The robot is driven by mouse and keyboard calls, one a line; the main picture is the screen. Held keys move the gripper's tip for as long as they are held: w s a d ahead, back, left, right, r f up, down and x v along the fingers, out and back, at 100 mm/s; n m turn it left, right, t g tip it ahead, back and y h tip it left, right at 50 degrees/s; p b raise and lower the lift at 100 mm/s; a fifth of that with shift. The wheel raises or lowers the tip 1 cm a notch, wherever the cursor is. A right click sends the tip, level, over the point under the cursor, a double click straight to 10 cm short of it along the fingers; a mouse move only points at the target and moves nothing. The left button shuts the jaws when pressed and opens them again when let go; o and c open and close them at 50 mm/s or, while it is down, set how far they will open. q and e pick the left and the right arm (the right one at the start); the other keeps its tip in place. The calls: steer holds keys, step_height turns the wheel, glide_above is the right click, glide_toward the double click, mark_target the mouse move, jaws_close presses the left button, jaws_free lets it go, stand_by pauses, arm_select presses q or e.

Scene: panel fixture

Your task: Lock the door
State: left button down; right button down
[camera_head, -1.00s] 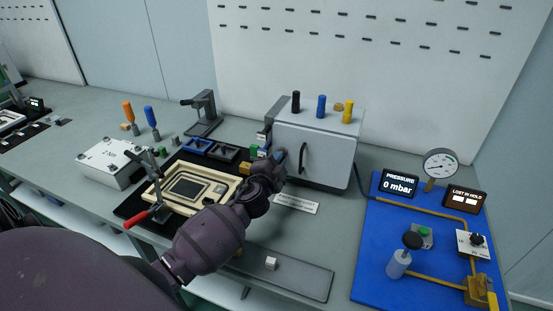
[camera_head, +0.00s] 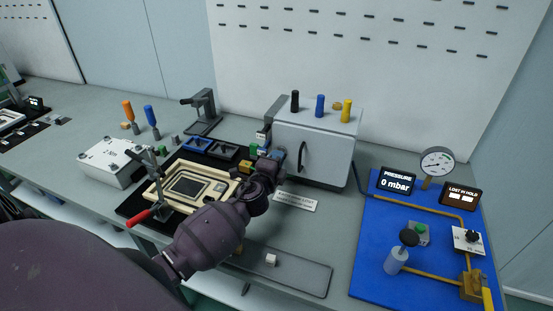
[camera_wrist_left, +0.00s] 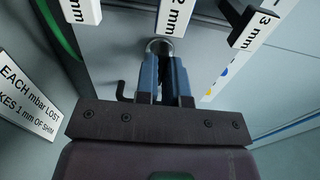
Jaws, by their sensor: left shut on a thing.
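The grey cabinet door (camera_head: 325,158), with a dark bar handle (camera_head: 303,157), is shut in the head view. My left gripper (camera_head: 277,157) is at the cabinet's left side, by the door's left edge. In the left wrist view its blue fingers (camera_wrist_left: 166,78) are shut on a small dark part between them, mostly hidden. A round metal piece (camera_wrist_left: 160,46) lies just beyond the fingertips. Above it is a tab marked 2 mm (camera_wrist_left: 173,17), with a 3 mm tab (camera_wrist_left: 254,28) to its right. My right gripper is not seen.
A blue board (camera_head: 375,250) with a gauge (camera_head: 436,162) and displays stands right. A framed fixture (camera_head: 163,192) with a red-handled clamp (camera_head: 140,217) is left of my arm. Black, blue and yellow pegs stand on the cabinet. A small white cube (camera_head: 271,260) lies in front.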

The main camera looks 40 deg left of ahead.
arm_select(q)
steer(key=c, duration=1.2)
jaws_free()
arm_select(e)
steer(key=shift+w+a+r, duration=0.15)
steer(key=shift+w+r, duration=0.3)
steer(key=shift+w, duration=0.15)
arm_select(q)
steer(key=v, duration=1)
steer(key=shift+s, duration=0.35)
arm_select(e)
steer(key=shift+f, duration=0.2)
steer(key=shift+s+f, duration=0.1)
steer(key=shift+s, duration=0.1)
